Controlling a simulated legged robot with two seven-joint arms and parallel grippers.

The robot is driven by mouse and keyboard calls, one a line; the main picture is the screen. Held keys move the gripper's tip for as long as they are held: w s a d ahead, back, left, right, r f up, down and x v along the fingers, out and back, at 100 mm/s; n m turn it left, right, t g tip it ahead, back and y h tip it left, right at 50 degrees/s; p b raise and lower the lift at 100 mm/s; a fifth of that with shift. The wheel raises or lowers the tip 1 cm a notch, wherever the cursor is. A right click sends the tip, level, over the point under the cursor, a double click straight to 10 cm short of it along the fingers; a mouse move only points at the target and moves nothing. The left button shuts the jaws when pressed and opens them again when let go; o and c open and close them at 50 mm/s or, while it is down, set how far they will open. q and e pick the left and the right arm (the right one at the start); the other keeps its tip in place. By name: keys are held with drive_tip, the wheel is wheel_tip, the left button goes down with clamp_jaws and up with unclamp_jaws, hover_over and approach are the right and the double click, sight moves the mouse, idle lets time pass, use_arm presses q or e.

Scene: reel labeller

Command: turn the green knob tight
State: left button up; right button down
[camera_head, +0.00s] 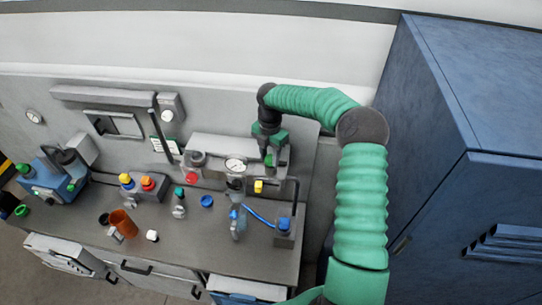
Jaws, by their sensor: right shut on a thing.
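The green knob (268,160) shows as a small green patch at the back right of the bench, just under my right gripper. My right arm comes in from the right and reaches over the bench. My right gripper (269,152) points down and is shut on the green knob; its fingers hide most of the knob, so its turn angle cannot be told. My left gripper is not in view.
A pressure gauge (235,165), a yellow knob (258,186) and a blue hose (260,216) stand close by. An orange cup (124,223) and several capped items are further left. A tall blue cabinet (450,160) bounds the right side.

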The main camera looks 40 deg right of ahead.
drive_tip(key=shift+d, duration=0.2)
drive_tip(key=shift+d+m, duration=0.1)
drive_tip(key=shift+m, duration=0.3)
drive_tip(key=m+b, duration=0.1)
drive_tip(key=m, duration=0.5)
drive_tip(key=shift+w+f, duration=0.1)
drive_tip(key=shift+f, duration=0.05)
drive_tip(key=m+b, duration=0.1)
drive_tip(key=m, duration=0.3)
drive_tip(key=m+b, duration=0.1)
drive_tip(key=m, duration=0.2)
drive_tip(key=shift+f+m, duration=0.15)
drive_tip(key=shift+m, duration=0.15)
drive_tip(key=m, duration=0.3)
drive_tip(key=shift+m, duration=0.3)
drive_tip(key=m, duration=0.3)
drive_tip(key=shift+f+m+b, duration=0.1)
drive_tip(key=shift+m+b, duration=0.2)
drive_tip(key=shift+b, duration=0.1)
drive_tip(key=m, duration=0.4)
drive_tip(key=shift+r+m, duration=0.2)
drive_tip(key=shift+m, duration=1)
